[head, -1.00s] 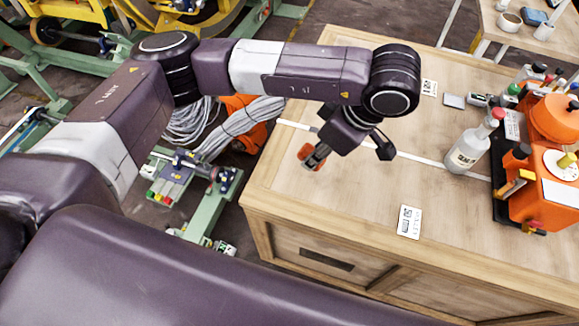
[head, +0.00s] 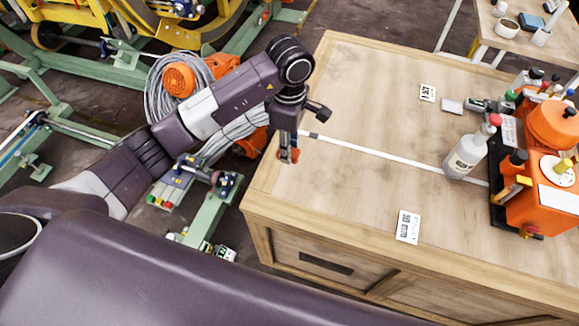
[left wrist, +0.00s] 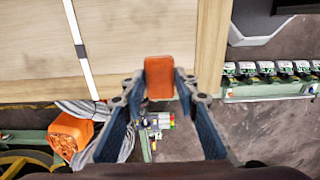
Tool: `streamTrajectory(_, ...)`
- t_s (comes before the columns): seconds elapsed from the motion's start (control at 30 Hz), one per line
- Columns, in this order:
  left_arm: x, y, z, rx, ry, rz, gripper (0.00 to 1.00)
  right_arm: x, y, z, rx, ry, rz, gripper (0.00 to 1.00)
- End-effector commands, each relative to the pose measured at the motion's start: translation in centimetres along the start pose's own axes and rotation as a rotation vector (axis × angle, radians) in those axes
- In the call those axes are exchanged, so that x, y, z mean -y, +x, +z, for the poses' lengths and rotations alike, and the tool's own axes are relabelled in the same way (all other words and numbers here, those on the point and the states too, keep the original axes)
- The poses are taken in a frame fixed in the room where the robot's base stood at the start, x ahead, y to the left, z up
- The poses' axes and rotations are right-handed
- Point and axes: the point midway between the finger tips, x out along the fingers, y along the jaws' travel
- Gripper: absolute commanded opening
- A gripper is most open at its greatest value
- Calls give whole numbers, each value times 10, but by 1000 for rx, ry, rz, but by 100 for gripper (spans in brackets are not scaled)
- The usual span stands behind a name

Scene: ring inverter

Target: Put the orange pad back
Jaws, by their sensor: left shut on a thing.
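The orange pad (left wrist: 158,77) is a small flat orange block. In the left wrist view it sits upright between the two fingertips of my left gripper (left wrist: 160,88), which is shut on it. In the head view the left gripper (head: 288,153) points down at the left edge of the wooden workbench (head: 340,200), close to the end of a white line. Only small orange bits of the pad show there beside the fingers. I cannot tell its exact height above the bench top. My right gripper is in neither view.
An orange machine (head: 540,205) on a black base stands at the bench's right, with a white bottle (head: 466,155) beside it. A printed card (head: 408,227) lies near the front edge. The bench middle is clear. Green frames and cable coils (head: 170,90) are left of the bench.

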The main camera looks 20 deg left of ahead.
Motion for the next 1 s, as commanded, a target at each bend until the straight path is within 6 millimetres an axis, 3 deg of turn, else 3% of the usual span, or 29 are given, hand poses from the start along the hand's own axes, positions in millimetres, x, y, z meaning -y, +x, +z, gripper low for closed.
streamTrajectory(0.1, 2, 28, 1, 1, -1, -5, 9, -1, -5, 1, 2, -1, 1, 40)
streamTrajectory(0.2, 1, 43, 1, 0, 1, -2, 9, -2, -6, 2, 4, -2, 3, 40)
streamTrajectory(0.47, 1, 63, 1, 1, 1, -2, 9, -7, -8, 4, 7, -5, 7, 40)
streamTrajectory(0.7, 1, 95, 1, 1, 0, -2, 9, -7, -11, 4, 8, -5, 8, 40)
streamTrajectory(0.9, 0, 96, 1, 0, 1, 1, 9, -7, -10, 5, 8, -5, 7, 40)
streamTrajectory(0.93, 0, 96, 1, 0, 1, 1, 31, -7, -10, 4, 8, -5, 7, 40)
streamTrajectory(1.0, 0, 96, 1, 0, 1, 1, 39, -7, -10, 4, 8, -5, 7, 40)
